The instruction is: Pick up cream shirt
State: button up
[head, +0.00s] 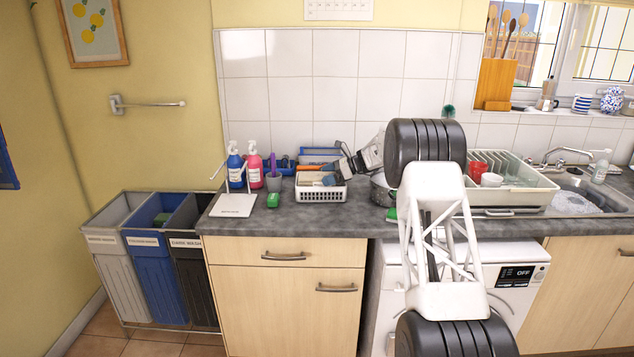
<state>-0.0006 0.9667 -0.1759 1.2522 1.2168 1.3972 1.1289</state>
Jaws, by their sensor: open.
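I cannot clearly make out a cream shirt in the head view. A small cream or beige patch (309,177) shows in the white basket (322,195) on the counter, but I cannot tell whether it is the shirt. My gripper (331,179) is at the basket's right part, its fingers pointing left and down over the basket. It is open, and I see nothing held between its fingers. The fingertips are small and dark, so their contact with anything is unclear. My arm covers part of the counter and the white washing machine.
Three laundry bins, white (116,265), blue (160,270) and black (191,270), stand at left; something green is in the blue one. Blue (235,171) and pink (255,172) bottles stand left of the basket. A dish rack (520,190) and sink (590,200) are at right.

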jog(key=c, duration=0.9)
jog(key=shift+r, duration=0.25)
jog(key=shift+r, duration=1.7)
jog(key=shift+s+f, duration=0.1)
jog(key=shift+s, duration=0.15)
jog(key=shift+s+d+r, duration=0.25)
jog(key=shift+s+d, duration=0.15)
jog(key=shift+s, duration=2.15)
jog(key=shift+s+d+r, duration=0.2)
jog(key=shift+s+d, duration=0.15)
jog(key=shift+s, duration=2.2)
jog(key=shift+s+d+r, duration=0.25)
jog(key=shift+s+d, duration=0.15)
jog(key=shift+s, duration=2.15)
